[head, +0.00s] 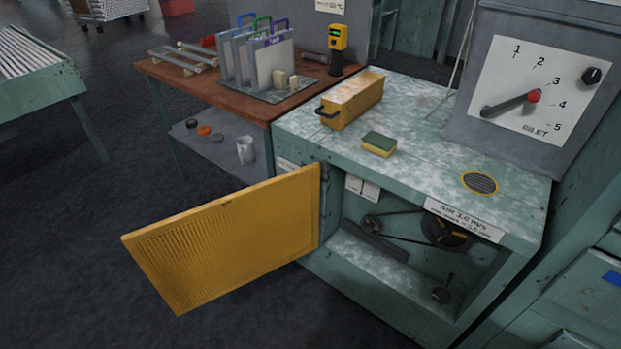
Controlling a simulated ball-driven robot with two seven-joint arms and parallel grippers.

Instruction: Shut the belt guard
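The belt guard (225,238) is a yellow hinged panel with a slotted grille. It stands wide open, swung out to the left from its hinge side at the left of the cabinet opening. Behind the opening in the green cabinet (290,128), the belt (395,238) and dark pulleys (447,232) are exposed. A small dark knob or roller (441,294) sits low inside at the right. No handle shows clearly on the guard. Neither of my grippers is in the head view.
On the cabinet top are a yellow box with a handle (350,98), a sponge (379,144) and a round vent (479,183). A wooden bench (225,97) adjoins at the left. The floor (90,240) left of the guard is clear.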

